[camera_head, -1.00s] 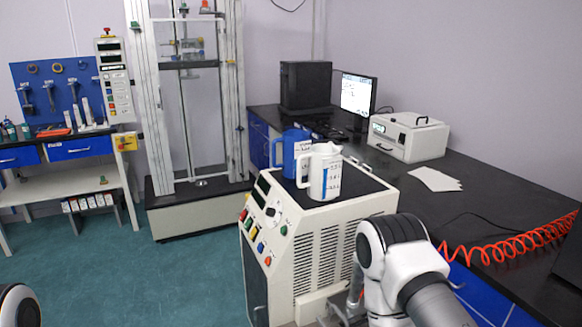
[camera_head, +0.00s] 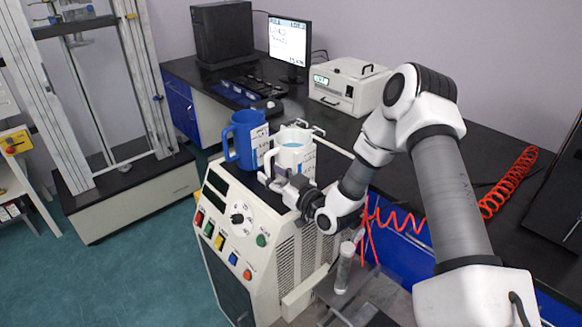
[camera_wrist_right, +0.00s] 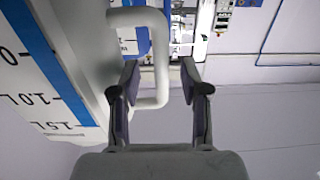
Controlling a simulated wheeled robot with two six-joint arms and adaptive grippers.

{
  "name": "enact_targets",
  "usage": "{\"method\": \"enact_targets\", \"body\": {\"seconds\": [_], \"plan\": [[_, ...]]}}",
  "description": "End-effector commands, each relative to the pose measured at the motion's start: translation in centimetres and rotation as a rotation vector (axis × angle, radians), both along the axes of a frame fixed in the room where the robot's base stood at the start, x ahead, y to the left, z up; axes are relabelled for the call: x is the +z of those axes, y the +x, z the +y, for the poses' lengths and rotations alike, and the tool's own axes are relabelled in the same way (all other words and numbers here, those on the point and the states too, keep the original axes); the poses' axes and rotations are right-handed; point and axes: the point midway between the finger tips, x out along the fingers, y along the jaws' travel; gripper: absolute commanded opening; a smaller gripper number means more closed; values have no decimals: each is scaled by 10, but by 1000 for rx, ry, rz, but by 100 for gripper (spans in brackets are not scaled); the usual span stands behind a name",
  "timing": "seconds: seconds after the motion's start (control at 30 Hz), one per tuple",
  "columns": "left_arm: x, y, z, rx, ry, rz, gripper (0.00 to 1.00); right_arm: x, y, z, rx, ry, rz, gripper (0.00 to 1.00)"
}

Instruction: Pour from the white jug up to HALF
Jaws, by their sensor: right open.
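The white jug (camera_head: 296,155) stands upright on top of the cream machine, with something light blue visible inside its rim. The blue jug (camera_head: 246,143) stands just left of it. My right gripper (camera_head: 278,178) is low beside the white jug, on its handle side. In the right wrist view the white jug (camera_wrist_right: 50,90) fills the left, with a blue stripe and litre marks. Its white handle (camera_wrist_right: 160,55) passes between the fingers of my open right gripper (camera_wrist_right: 160,80). No HALF mark is readable. My left gripper is out of view.
The cream machine (camera_head: 293,255) has a panel of coloured buttons and a dark top. The black bench (camera_head: 340,125) behind holds a monitor (camera_head: 289,42) and a white box instrument (camera_head: 345,88). A red coiled cord (camera_head: 505,185) lies at the right.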

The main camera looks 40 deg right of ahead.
Motion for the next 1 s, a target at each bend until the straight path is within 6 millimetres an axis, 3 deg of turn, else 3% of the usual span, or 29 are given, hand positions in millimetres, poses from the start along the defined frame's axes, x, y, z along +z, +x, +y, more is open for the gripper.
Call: {"method": "enact_targets", "body": {"seconds": [0.1,0.3,0.33,0.43,0.47,1.0], "plan": [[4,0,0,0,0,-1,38,1,15,2,1,-1,0,45],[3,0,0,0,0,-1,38,0,18,1,-1,2,0,45],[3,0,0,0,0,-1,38,0,18,1,-1,2,0,42],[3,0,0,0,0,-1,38,0,17,1,-1,2,0,6],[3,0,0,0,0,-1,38,0,17,1,-1,2,1,0],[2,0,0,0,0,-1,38,6,18,1,-1,1,-4,0]]}}
